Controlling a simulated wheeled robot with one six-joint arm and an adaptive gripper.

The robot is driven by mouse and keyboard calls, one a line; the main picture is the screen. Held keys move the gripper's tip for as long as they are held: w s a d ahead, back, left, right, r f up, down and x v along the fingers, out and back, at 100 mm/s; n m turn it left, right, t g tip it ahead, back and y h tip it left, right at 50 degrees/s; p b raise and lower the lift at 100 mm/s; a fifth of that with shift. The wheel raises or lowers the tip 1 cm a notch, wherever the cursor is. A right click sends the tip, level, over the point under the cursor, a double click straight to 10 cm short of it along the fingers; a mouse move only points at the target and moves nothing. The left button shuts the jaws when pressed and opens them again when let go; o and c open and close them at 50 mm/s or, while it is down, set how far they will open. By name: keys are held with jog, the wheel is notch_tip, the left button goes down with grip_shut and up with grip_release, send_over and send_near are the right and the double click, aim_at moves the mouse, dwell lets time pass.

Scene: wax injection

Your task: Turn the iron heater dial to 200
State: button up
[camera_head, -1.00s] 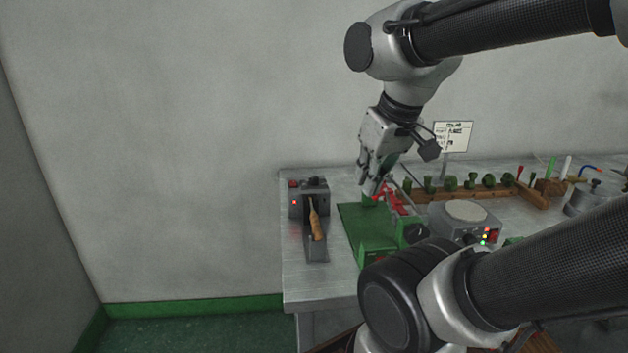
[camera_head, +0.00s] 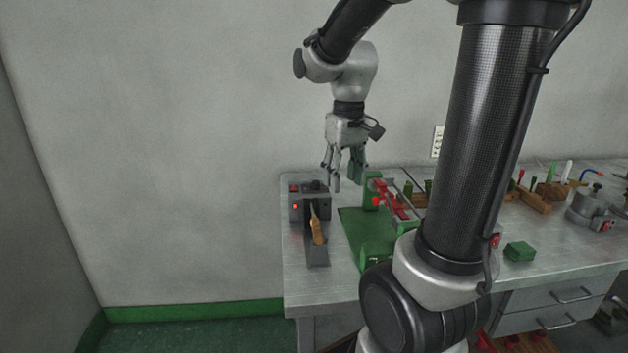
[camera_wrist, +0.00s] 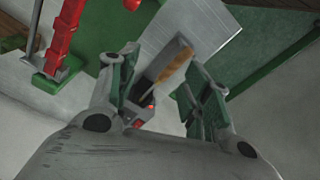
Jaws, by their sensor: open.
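The iron heater (camera_head: 317,258) stands at the left end of the bench, a grey box with a lit red lamp and a red part at its top left. A dark knob (camera_head: 315,186), apparently the dial, is on top; its setting is too small to read. A tool with a wooden handle (camera_head: 317,232) rests in the heater's front cradle. My gripper (camera_head: 345,182) is open and empty, above the bench just right of and behind the heater. In the wrist view the wooden handle (camera_wrist: 174,68) and part of the heater show between the fingers; the dial is not clear there.
A green press with red clamp parts (camera_head: 388,197) stands on a green base close to the heater's right. A wooden rack, a green block (camera_head: 520,251) and a metal pot (camera_head: 592,206) are farther right. The wall is close behind; the bench's left edge is near the heater.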

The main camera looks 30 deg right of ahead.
aim_at(314, 182)
jog(key=w+d+f+n, duration=0.1)
jog(key=w+f+n, duration=0.1)
jog(key=w, duration=0.4)
jog(key=w+d+f+n+g, duration=0.1)
jog(key=w+d+f+n, duration=0.1)
jog(key=w, duration=0.5)
jog(key=w+d+f+n, duration=0.2)
jog(key=w+f+n, duration=0.1)
jog(key=w, duration=0.3)
jog(key=shift+w+n+g, duration=0.3)
jog(key=shift+n+g, duration=0.1)
jog(key=shift+n, duration=0.2)
jog(key=shift+w+d+r+n, duration=0.1)
jog(key=shift+w+r+n, duration=0.1)
jog(key=shift+w+n, duration=0.4)
jog(key=shift+w+r+n, duration=0.15)
jog(key=shift+w+n, duration=0.25)
jog(key=shift+w, duration=0.25)
jog(key=w+r+n, duration=0.1)
jog(key=r+n, duration=0.1)
jog(key=n, duration=0.1)
jog(key=shift+w+d+r+t, duration=0.15)
jog(key=shift+w+r+t, duration=0.2)
jog(key=shift+t, duration=0.05)
jog(key=shift+s+f+n, duration=0.1)
jog(key=shift+s+n, duration=0.05)
jog(key=shift+n, duration=0.85)
jog(key=shift+f, duration=0.2)
jog(key=f, duration=0.7)
jog(key=shift+s+f, duration=0.2)
